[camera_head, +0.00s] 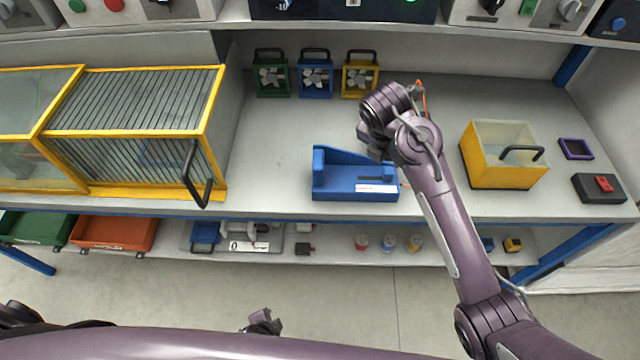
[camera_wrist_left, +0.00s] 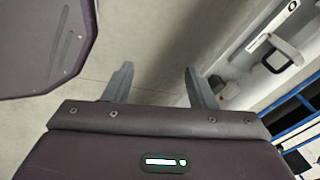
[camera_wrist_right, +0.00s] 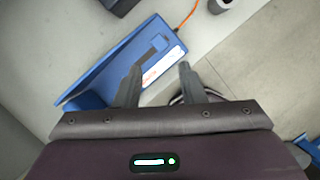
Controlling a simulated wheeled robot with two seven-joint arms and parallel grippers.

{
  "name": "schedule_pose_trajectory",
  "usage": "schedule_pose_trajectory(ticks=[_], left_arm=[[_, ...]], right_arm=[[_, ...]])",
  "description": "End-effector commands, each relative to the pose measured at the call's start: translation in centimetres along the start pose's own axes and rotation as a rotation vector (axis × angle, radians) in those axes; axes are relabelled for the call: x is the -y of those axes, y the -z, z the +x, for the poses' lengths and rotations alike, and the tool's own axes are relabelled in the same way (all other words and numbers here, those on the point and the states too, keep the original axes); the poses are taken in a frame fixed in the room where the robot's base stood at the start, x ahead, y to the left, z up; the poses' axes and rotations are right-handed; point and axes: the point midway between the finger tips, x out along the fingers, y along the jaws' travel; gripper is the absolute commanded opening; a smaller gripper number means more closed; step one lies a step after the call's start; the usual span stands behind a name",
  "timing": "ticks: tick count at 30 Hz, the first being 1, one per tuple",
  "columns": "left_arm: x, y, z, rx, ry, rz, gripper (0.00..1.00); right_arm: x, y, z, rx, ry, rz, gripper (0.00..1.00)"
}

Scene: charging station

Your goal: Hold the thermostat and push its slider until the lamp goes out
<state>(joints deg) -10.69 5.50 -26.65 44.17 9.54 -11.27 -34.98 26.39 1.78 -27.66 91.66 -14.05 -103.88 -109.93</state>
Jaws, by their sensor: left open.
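A blue housing (camera_head: 335,187), seemingly the thermostat, stands on the bench, with a dark slot on top and a white label with red print at its right end. It also shows in the right wrist view (camera_wrist_right: 112,66). My right gripper (camera_head: 376,146) is above and near its right end, partly hidden by my wrist. In the right wrist view its fingers (camera_wrist_right: 158,76) stand apart near the labelled end; I cannot tell whether they touch it. My left gripper (camera_head: 262,318) is low, in front of the bench, its fingers (camera_wrist_left: 157,75) apart and empty. I cannot identify the lamp.
An orange cable (camera_wrist_right: 188,17) runs from beside the housing. A yellow-framed cage (camera_head: 222,130) stands left, several small fans (camera_head: 315,75) behind, a yellow bin (camera_head: 500,175) right. A black box with a red switch (camera_head: 600,188) is far right. The bench left of the housing is clear.

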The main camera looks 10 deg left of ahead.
Motion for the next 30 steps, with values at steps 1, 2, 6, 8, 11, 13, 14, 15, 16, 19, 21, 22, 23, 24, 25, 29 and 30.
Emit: schedule_pose_trajectory(ticks=[1, 2, 6, 8, 11, 13, 14, 15, 16, 19, 21, 22, 23, 24, 25, 29, 30], left_arm=[[1.8, 2.9, -0.1, -0.04, 0.045, 0.135, 0.51], [2.7, 4.4, -0.3, -0.059, 0.072, 0.217, 0.51], [6.3, 11.9, -1.8, -0.132, 0.218, 0.602, 0.51], [7.5, 15.0, -2.8, -0.153, 0.289, 0.763, 0.51], [9.1, 20.1, -4.8, -0.172, 0.414, 1.023, 0.51], [9.8, 23.4, -6.5, -0.172, 0.508, 1.198, 0.51], [10.1, 24.8, -7.3, -0.171, 0.55, 1.273, 0.51], [10.3, 26.5, -8.4, -0.164, 0.607, 1.369, 0.51], [10.5, 27.9, -9.3, -0.157, 0.651, 1.44, 0.51], [10.5, 31.9, -12.4, -0.119, 0.802, 1.669, 0.51], [10.3, 34.4, -14.7, -0.077, 0.912, 1.818, 0.51], [10.2, 35.3, -15.7, -0.054, 0.959, 1.88, 0.51], [10.1, 36.2, -16.8, -0.026, 1.008, 1.938, 0.51], [10.2, 37.2, -18.2, 0.023, 1.073, 2.009, 0.51], [10.5, 37.8, -19.3, 0.071, 1.121, 2.056, 0.51], [15.7, 36.7, -23.4, 0.385, 1.222, 2.079, 0.51], [17.4, 35.7, -24.1, 0.456, 1.216, 2.041, 0.51]], right_arm=[[0.0, 0.0, 0.0, 0.0, 0.0, 0.001, 0.36], [0.0, 0.0, 0.0, 0.0, 0.0, 0.001, 0.36], [0.0, 0.0, 0.0, 0.0, 0.0, 0.001, 0.36], [0.0, 0.0, 0.0, 0.0, 0.0, 0.001, 0.36], [0.0, 0.0, 0.0, 0.0, 0.0, 0.001, 0.36], [0.0, 0.0, 0.0, 0.0, 0.0, 0.001, 0.36], [0.0, 0.0, 0.0, 0.0, 0.0, 0.001, 0.36], [0.0, 0.0, 0.0, 0.0, 0.0, 0.001, 0.36], [0.0, 0.0, 0.0, 0.0, 0.0, 0.001, 0.36], [0.0, 0.0, 0.0, 0.0, 0.0, 0.001, 0.36], [0.0, 0.0, 0.0, 0.0, 0.0, 0.001, 0.36], [0.0, 0.0, 0.0, 0.0, 0.0, 0.001, 0.36], [0.0, 0.0, 0.0, 0.0, 0.0, 0.001, 0.36], [0.0, 0.0, 0.0, 0.0, 0.0, 0.001, 0.36], [0.0, 0.0, 0.0, 0.0, 0.0, 0.001, 0.36], [0.0, 0.0, 0.0, 0.0, 0.0, 0.001, 0.36], [0.0, 0.0, 0.0, 0.0, 0.0, 0.001, 0.36]])
